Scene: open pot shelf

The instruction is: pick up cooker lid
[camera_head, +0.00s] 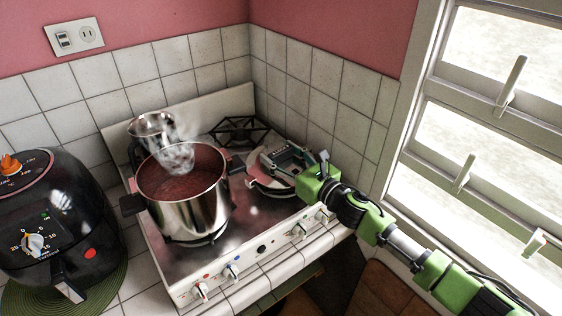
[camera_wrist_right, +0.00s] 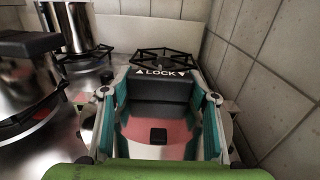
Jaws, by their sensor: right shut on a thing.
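The cooker lid (camera_head: 265,185) is a shiny, pinkish-reflecting disc at the right side of the stove, right of the large pot, partly hidden by my right gripper. In the right wrist view the lid (camera_wrist_right: 150,127) shows with its dark handle marked LOCK (camera_wrist_right: 160,87). My right gripper (camera_head: 282,158) reaches in from the right. In the wrist view its two fingers (camera_wrist_right: 160,100) stand on either side of the handle, shut on the lid. I cannot tell whether the lid touches the stove top. My left gripper is not in view.
A steaming, open steel pot (camera_head: 190,208) with red contents stands on the front of the stove (camera_head: 262,228). A smaller steel pot (camera_head: 150,124) is behind it. A black air fryer (camera_head: 65,225) stands at left. A tiled wall and window (camera_head: 480,150) bound the right side.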

